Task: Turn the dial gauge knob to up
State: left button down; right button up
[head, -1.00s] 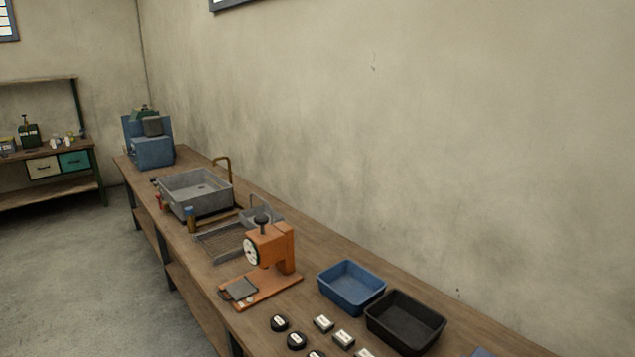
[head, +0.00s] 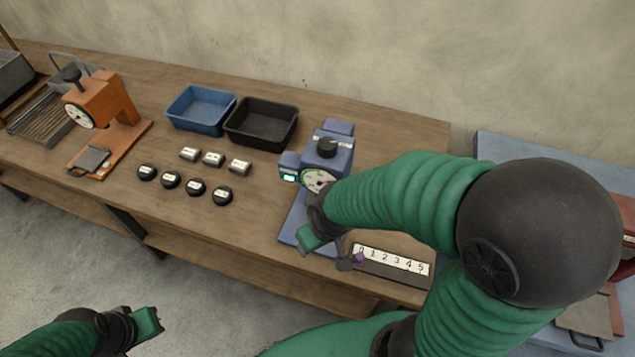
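A blue gauge stand (head: 338,158) is on the bench with a round white dial (head: 318,180) on its front and a black knob (head: 327,146) on top. An orange gauge stand (head: 112,100) at the left also has a dial (head: 79,117) and a black top knob (head: 71,74). My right gripper (head: 308,240) is in front of the blue stand, below its dial, over its base. My arm hides part of that stand. My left gripper (head: 148,325) is low at the left, off the bench. Whether either gripper is open is unclear.
A blue tray (head: 171,122) and a black tray (head: 245,137) stand at the back. Several black discs (head: 196,188) and small grey blocks (head: 213,159) lie before them. A numbered strip (head: 391,258) lies at the front edge. A blue surface (head: 510,155) is at the right.

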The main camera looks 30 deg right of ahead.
aim_at(327, 148)
jog(key=z, duration=0.4)
jog(key=i+j+z, duration=0.1)
jog(key=z, duration=0.25)
jog(key=i+z, duration=0.1)
jog(key=z, duration=0.3)
